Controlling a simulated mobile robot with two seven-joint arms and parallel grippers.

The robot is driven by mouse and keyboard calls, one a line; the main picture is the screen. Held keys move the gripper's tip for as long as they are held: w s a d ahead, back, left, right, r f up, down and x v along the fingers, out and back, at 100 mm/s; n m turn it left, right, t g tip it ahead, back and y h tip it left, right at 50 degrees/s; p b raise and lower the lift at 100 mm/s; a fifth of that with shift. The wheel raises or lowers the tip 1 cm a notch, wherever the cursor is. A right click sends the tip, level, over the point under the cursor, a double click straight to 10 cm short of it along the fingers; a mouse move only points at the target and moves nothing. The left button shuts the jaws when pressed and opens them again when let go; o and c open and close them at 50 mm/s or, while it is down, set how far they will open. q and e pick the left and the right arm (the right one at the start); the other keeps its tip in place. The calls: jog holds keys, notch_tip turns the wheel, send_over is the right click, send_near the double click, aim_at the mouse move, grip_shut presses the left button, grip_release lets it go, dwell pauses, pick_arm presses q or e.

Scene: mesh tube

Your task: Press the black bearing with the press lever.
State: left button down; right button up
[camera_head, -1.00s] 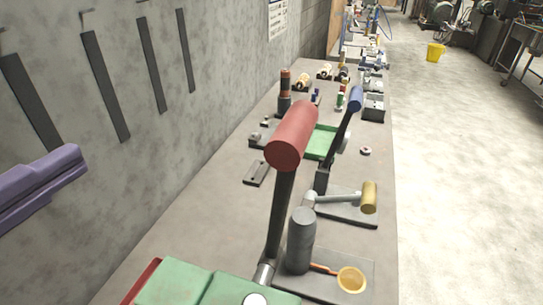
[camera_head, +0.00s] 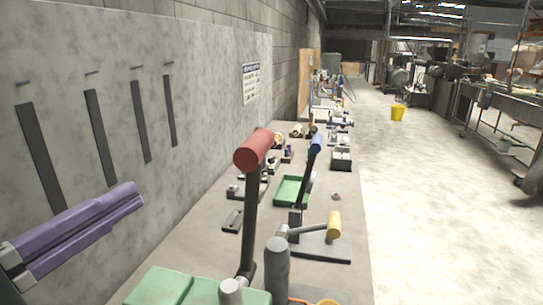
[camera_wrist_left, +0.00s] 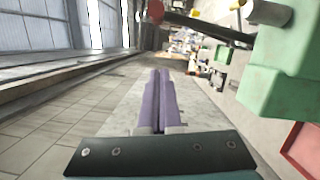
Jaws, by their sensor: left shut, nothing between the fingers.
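A press lever with a red cylindrical handle (camera_head: 253,148) and dark arm (camera_head: 250,215) stands nearly upright beside a green body (camera_head: 165,287) at the bottom of the head view. In the left wrist view the red handle (camera_wrist_left: 155,11) is at the top, and the green body (camera_wrist_left: 285,70) is at the right. My left gripper (camera_head: 138,195), with purple fingers, is shut and empty, to the left of the lever and apart from it. Its fingers also show in the left wrist view (camera_wrist_left: 160,75). I cannot make out the black bearing. My right gripper is out of view.
A lever with a blue handle (camera_head: 316,143), a yellow-handled tool (camera_head: 334,224), a dark grey cylinder (camera_head: 277,270) and a green tray (camera_head: 291,191) share the bench (camera_head: 205,225). A concrete wall panel (camera_head: 205,75) rises at the left. Open floor (camera_head: 430,220) lies right.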

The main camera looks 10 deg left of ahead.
pick_arm(q)
jog(key=w+d+r+p, duration=0.1)
jog(key=w+d+p, duration=0.4)
jog(key=w, duration=0.4)
jog(key=shift+d+r, duration=0.15)
jog(key=shift+d, duration=0.65)
jog(key=shift+d, duration=0.1)
